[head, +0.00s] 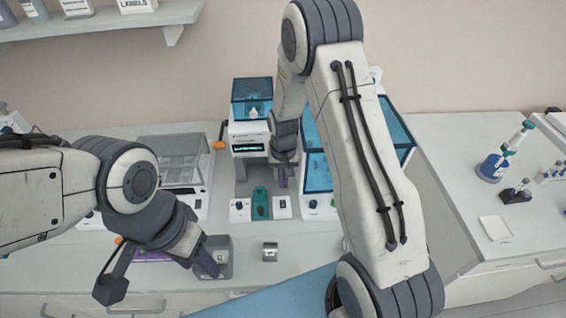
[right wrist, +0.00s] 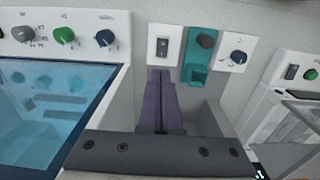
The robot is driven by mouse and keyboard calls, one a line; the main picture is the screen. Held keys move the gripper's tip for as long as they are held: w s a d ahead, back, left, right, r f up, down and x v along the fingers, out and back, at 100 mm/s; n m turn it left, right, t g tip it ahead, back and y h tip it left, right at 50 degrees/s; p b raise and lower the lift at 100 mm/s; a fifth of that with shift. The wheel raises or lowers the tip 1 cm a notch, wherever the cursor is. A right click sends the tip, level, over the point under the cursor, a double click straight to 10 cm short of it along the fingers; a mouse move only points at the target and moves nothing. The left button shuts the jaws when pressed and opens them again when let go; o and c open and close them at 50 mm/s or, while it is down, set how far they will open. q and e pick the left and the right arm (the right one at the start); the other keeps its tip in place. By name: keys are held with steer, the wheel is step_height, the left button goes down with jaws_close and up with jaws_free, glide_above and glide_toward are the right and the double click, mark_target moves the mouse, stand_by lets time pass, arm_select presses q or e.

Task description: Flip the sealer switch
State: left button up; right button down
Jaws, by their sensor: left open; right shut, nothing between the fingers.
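The sealer (head: 250,130) is a white machine with a lit display and a blue top, at the back middle in the head view. Its black rocker switch (right wrist: 162,48) sits on a small white panel in the right wrist view. Beside it are a teal part with a dark knob (right wrist: 206,41) and a white panel with a dial (right wrist: 238,55). My right gripper (right wrist: 161,73) is shut and empty, its purple fingertips just short of the switch panel; contact cannot be told. In the head view it (head: 281,182) hangs before the sealer. My left gripper (head: 208,262) is open at the front left.
A dark grey box (head: 222,245) stands by my left gripper, with a small metallic piece (head: 270,251) to its right. A blue-lidded bath (head: 318,170) is close on the sealer's right. A clear-lidded unit (head: 180,160) stands on its left.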

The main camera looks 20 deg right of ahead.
step_height(320, 180, up, 7)
steer(key=w+b, duration=0.1)
steer(key=b, duration=0.1)
steer(key=shift+d, duration=0.15)
steer(key=shift+w, duration=0.1)
steer(key=s+a+r+n+b, duration=0.4)
steer(key=s+a+n+b, duration=0.1)
steer(key=s+a, duration=0.7)
steer(key=s+a+n+b, duration=0.1)
steer(key=s+n+b, duration=0.1)
steer(key=s, duration=0.5)
steer(key=s+a+f+n+y+b, duration=0.1)
steer(key=s+a+n, duration=0.1)
steer(key=s, duration=0.6)
steer(key=shift+s+n+b, duration=0.2)
steer(key=shift+n+b, duration=0.15)
steer(key=shift+n, duration=0.35)
steer(key=shift+f, duration=0.1)
